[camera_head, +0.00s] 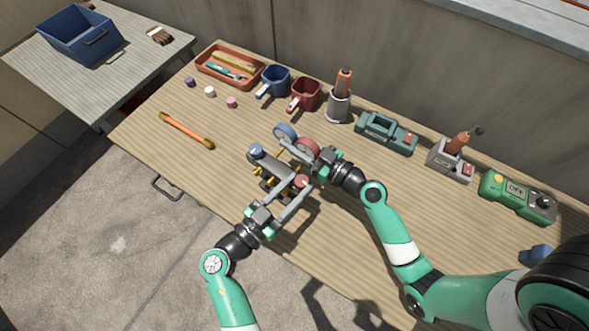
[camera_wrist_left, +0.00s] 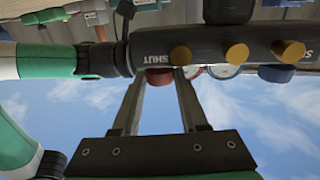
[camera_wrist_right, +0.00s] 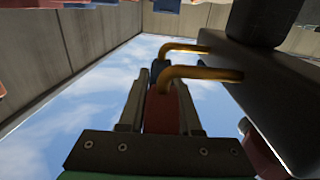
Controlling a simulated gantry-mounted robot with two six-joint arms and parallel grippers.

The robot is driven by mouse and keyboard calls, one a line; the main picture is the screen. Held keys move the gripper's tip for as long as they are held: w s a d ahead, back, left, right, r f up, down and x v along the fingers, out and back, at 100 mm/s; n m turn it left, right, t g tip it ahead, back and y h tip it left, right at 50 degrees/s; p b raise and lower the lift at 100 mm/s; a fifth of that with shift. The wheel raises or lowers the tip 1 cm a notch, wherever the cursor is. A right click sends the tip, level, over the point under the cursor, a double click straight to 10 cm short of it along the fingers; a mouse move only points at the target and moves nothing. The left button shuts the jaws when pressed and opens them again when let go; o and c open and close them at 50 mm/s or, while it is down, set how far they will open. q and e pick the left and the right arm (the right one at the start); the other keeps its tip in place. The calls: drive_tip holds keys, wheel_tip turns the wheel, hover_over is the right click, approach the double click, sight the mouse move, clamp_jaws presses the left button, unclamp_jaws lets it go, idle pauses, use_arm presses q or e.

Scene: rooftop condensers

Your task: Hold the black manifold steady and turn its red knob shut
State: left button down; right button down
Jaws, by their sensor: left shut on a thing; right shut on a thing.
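The black manifold (camera_head: 273,170) is held near the middle of the table's front part, with a blue gauge (camera_head: 285,132), a red gauge (camera_head: 307,148), a blue knob (camera_head: 256,150) and a red knob (camera_head: 302,181). My left gripper (camera_head: 297,186) is shut on the red knob; the left wrist view shows the knob (camera_wrist_left: 159,79) between the fingers, beside the word SHUT on the body. My right gripper (camera_head: 315,157) is shut on the red gauge, seen edge-on in the right wrist view (camera_wrist_right: 162,112) next to bent brass pipes (camera_wrist_right: 200,74). The knob's exact turn cannot be told.
An orange stick (camera_head: 187,130) lies to the left. An orange tray (camera_head: 228,65), blue mug (camera_head: 274,82), red mug (camera_head: 304,95), tool holders and a green device (camera_head: 517,197) line the back and right. A blue bin (camera_head: 80,36) stands on a side table. The left-front tabletop is clear.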

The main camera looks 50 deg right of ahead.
use_arm(q)
drive_tip(key=shift+w, duration=0.15)
drive_tip(key=shift+f+g, duration=0.1)
drive_tip(key=shift+g, duration=0.2)
drive_tip(key=shift+w+m+g, duration=0.1)
drive_tip(key=shift+m+g, duration=0.6)
drive_tip(key=shift+g, duration=0.1)
drive_tip(key=shift+c, duration=2.2)
unclamp_jaws()
drive_tip(key=v, duration=1.2)
drive_tip(key=shift+r, duration=0.3)
